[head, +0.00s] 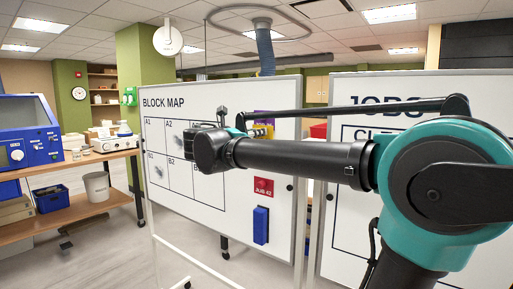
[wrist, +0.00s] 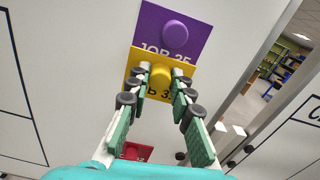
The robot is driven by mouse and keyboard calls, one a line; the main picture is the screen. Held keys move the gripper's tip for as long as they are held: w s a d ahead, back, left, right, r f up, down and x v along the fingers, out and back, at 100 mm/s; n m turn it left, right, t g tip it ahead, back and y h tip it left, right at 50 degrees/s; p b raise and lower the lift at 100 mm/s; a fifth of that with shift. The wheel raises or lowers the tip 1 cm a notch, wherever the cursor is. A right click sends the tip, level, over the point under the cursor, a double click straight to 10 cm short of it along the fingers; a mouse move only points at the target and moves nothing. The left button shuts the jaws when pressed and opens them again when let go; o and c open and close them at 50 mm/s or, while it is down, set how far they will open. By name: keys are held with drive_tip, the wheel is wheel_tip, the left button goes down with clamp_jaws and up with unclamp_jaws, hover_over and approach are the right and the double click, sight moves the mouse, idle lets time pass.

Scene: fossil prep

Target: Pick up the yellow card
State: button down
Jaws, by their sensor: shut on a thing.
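The yellow card (wrist: 133,62) has a round yellow magnet knob (wrist: 160,72) and dark lettering partly hidden by my fingers. My gripper (wrist: 160,80) is shut on the knob, with a finger on each side of it. The card is in front of the whiteboard and covers the lower edge of a purple card marked JOB 35 (wrist: 153,20). I cannot tell whether the yellow card touches the board. In the head view, only a bit of the yellow card (head: 263,131) shows above my arm, which hides most of my gripper.
A red card marked JOB 42 (head: 264,187) and a blue block (head: 261,225) are on the BLOCK MAP board (head: 212,205), below the yellow card. A second board, JOBS (head: 345,240), stands to the right past a gap. A bench (head: 70,160) with blue equipment is at left.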

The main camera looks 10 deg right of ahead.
drive_tip(key=v, duration=1.9)
drive_tip(key=shift+s+r, duration=0.1)
drive_tip(key=shift+s, duration=0.05)
